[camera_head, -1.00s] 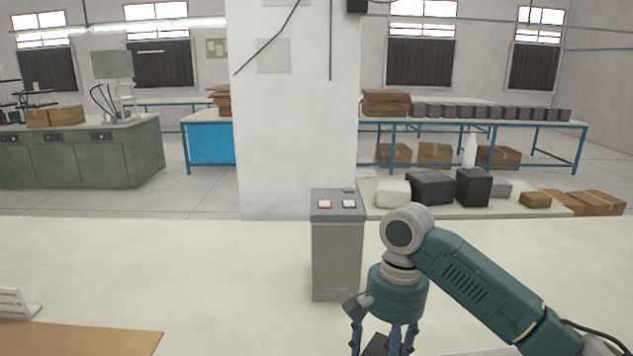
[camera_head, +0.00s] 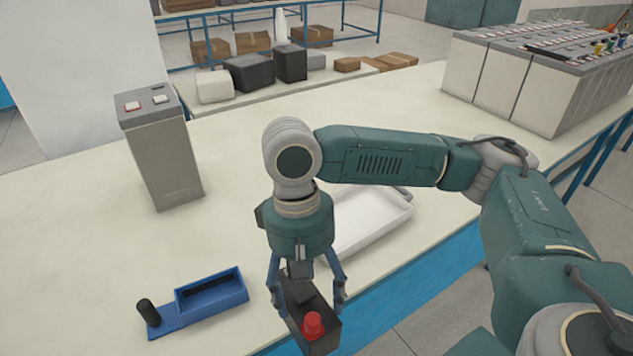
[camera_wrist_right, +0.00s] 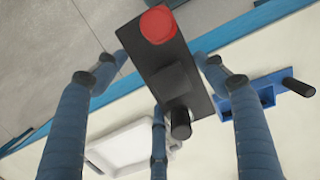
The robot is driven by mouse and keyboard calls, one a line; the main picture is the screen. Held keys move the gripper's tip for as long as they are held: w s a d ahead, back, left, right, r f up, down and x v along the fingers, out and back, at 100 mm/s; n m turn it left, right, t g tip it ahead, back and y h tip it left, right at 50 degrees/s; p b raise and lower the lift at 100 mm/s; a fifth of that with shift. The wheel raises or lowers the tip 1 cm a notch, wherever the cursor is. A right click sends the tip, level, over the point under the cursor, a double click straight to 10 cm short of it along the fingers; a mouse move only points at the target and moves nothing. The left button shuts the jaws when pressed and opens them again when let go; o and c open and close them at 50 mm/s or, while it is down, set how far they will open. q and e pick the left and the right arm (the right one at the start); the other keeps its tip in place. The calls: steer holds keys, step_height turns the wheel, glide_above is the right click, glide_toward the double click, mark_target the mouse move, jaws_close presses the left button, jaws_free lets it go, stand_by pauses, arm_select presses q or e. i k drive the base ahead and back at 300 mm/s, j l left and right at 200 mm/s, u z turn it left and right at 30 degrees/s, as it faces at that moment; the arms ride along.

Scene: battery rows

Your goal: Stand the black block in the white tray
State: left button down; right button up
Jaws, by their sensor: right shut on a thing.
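The black block (camera_head: 322,335) has a red knob on its top face. My right gripper (camera_head: 306,292) is shut on the black block, with its fingers on the block's sides. The block also shows in the right wrist view (camera_wrist_right: 148,55), with the red knob at one end and a black knob at the other. The white tray (camera_head: 378,238) lies on the table behind and to the right of the gripper, partly hidden by my right arm. The tray also shows in the right wrist view (camera_wrist_right: 99,162) and looks empty where it is visible. My left gripper is out of view.
A blue holder (camera_head: 195,318) with a black peg lies on the table left of the gripper. A grey box (camera_head: 166,165) with two buttons stands at the back left. Large battery cells (camera_head: 530,85) stand in a row at the far right. Open tabletop lies between them.

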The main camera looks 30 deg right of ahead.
mark_target(358, 226)
steer(key=i+l+z, duration=0.1)
steer(key=z, duration=0.95)
steer(key=i+l, duration=0.1)
steer(key=i, duration=0.3)
steer(key=i+l+z, duration=0.15)
steer(key=i, duration=0.25)
